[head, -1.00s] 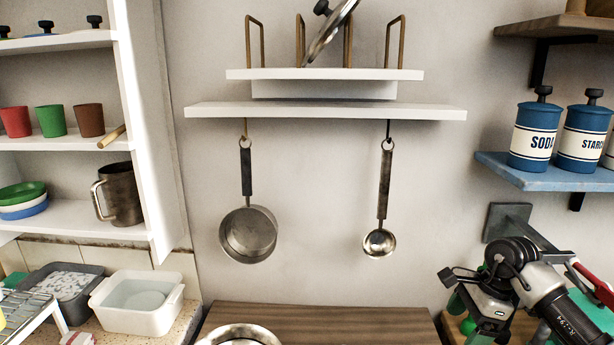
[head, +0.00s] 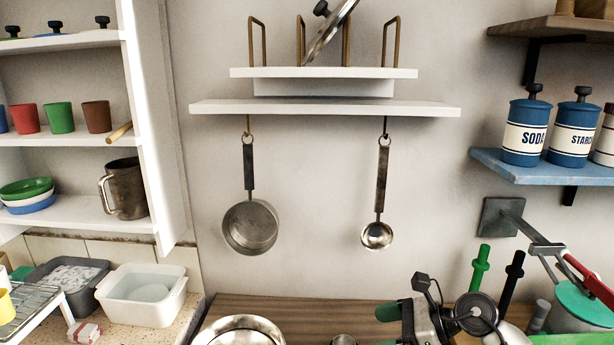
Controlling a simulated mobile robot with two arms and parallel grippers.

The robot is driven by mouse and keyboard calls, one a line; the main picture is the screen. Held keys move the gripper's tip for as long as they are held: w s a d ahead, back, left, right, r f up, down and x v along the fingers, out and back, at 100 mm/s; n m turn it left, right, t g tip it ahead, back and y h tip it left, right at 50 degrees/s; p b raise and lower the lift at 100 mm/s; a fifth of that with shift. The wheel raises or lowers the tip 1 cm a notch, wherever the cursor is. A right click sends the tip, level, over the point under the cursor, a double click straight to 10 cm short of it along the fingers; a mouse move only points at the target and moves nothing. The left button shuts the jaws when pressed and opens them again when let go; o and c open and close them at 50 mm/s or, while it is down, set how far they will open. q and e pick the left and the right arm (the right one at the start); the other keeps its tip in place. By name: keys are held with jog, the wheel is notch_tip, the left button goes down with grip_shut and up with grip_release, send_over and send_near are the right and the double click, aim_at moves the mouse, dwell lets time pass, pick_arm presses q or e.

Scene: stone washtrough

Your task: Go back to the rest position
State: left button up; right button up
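My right gripper (head: 386,328) is low in the head view, right of centre, over the wooden worktop (head: 290,306). Its two green-tipped fingers point left and stand apart, with nothing seen between them. The lower finger is cut by the bottom edge of the picture. My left gripper and arm are out of view.
A metal pot (head: 250,227) and a ladle (head: 377,235) hang under the white shelf (head: 325,108). A round metal pan (head: 240,331) is on the worktop. A white basin (head: 142,294) stands left. Green and black handled items (head: 480,268) and a green-topped container (head: 585,300) stand right.

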jog(key=s+a+r+m+t+y, duration=0.1)
jog(key=a+r+m+t+y, duration=0.15)
jog(key=m+t, duration=0.4)
jog(key=s+a+r+m+t+y, duration=0.1)
jog(key=r+m+t, duration=0.2)
jog(key=m+t, duration=0.35)
jog(key=s+d+f+m+h, duration=0.3)
jog(key=d+f+m+h, duration=0.35)
jog(key=m, duration=0.75)
jog(key=s+d+f+m+h, duration=0.4)
jog(key=m+h, duration=0.6)
jog(key=m, duration=0.4)
jog(key=s+f+m+g, duration=0.4)
jog(key=s+f+g, duration=0.25)
jog(key=s, duration=0.35)
jog(key=s+f+m+g, duration=0.45)
jog(key=s+g, duration=0.25)
jog(key=s, duration=0.4)
notch_tip(320, 180, down, 32)
jog(key=r+b, duration=0.1)
jog(key=b, duration=0.3)
jog(key=s+d+f+n+g+b, duration=0.1)
jog(key=s+d+f+g+b, duration=0.1)
jog(key=s+f, duration=1.4)
notch_tip(320, 180, down, 2)
jog(key=shift+s+y+b, duration=0.2)
jog(key=shift+y+b, duration=0.1)
jog(key=shift+b, duration=0.35)
